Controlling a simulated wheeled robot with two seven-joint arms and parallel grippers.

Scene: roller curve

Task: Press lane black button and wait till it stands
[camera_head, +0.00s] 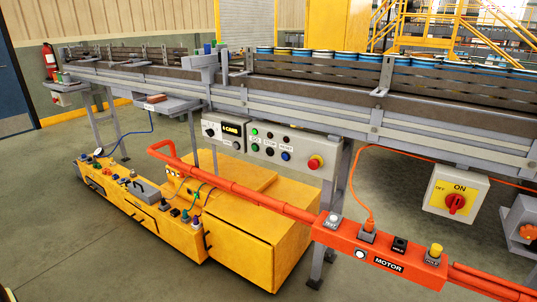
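Several black controls show, and I cannot read a lane label on any. The grey control panel (300,176) under the conveyor has a black button (269,151) low between a green button (254,147) and a blue button (285,156). A red emergency knob (315,162) on yellow is at its right. A black button (400,244) sits on the orange MOTOR box (428,272) in the foreground. I cannot tell whether any button is pressed. Neither of my grippers can be made out; a small dark and orange shape at the bottom left corner is unclear.
A conveyor (330,101) carrying blue-topped items (340,56) runs across the view. A yellow cabinet (240,236) stands below. A yellow switch box (457,190) hangs at right. Floor is open at lower left.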

